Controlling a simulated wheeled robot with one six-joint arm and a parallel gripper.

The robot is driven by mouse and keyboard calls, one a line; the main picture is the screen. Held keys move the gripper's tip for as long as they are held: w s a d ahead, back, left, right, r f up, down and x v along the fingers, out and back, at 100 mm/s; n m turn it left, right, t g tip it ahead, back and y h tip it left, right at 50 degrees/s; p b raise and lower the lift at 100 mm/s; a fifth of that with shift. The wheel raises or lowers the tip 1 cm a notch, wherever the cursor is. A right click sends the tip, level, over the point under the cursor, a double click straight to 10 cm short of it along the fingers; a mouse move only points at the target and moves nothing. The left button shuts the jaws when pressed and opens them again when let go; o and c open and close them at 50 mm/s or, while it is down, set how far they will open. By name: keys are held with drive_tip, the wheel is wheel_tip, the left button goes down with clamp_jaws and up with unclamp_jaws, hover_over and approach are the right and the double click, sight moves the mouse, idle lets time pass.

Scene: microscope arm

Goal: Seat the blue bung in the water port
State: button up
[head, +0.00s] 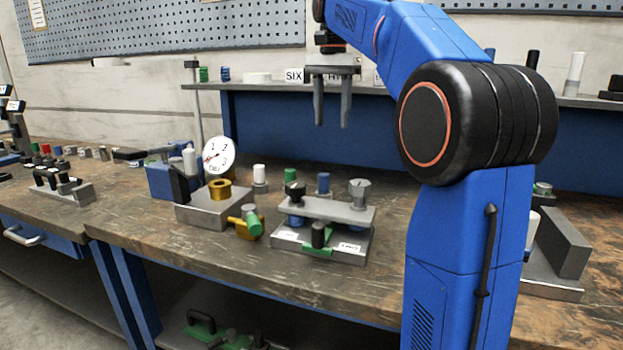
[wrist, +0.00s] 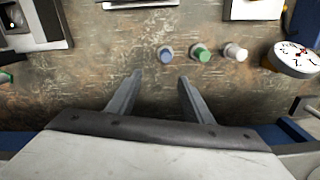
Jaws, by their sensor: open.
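The blue bung (head: 323,183) stands upright on the bench behind a two-tier grey fixture (head: 350,212). In the wrist view the blue bung (wrist: 166,54) is just beyond my fingertips, near the gap between them. My gripper (head: 332,122) is open and empty, pointing down, high above the bench. It also shows in the wrist view (wrist: 160,76) with its fingers apart. I cannot tell for sure which opening is the water port. A brass collar (head: 219,188) sits on a grey block (head: 206,211) left of the fixture; the labels are too small to read.
A green bung (head: 290,175) and a white one (head: 260,175) stand left of the blue one. A green-and-brass valve (head: 250,222) lies in front. A shelf (head: 400,98) runs behind my gripper.

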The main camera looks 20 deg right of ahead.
approach(324, 174)
drive_tip(key=f, duration=0.3)
drive_tip(key=d+f, duration=0.1)
drive_tip(key=f, duration=0.1)
drive_tip(key=shift+d+f, duration=0.1)
drive_tip(key=shift+f, duration=0.3)
drive_tip(key=f, duration=0.2)
drive_tip(key=a+f, duration=0.1)
drive_tip(key=f, duration=0.1)
drive_tip(key=shift+a, duration=0.1)
drive_tip(key=shift+f, duration=0.7)
drive_tip(key=shift+c, duration=0.3)
clamp_jaws()
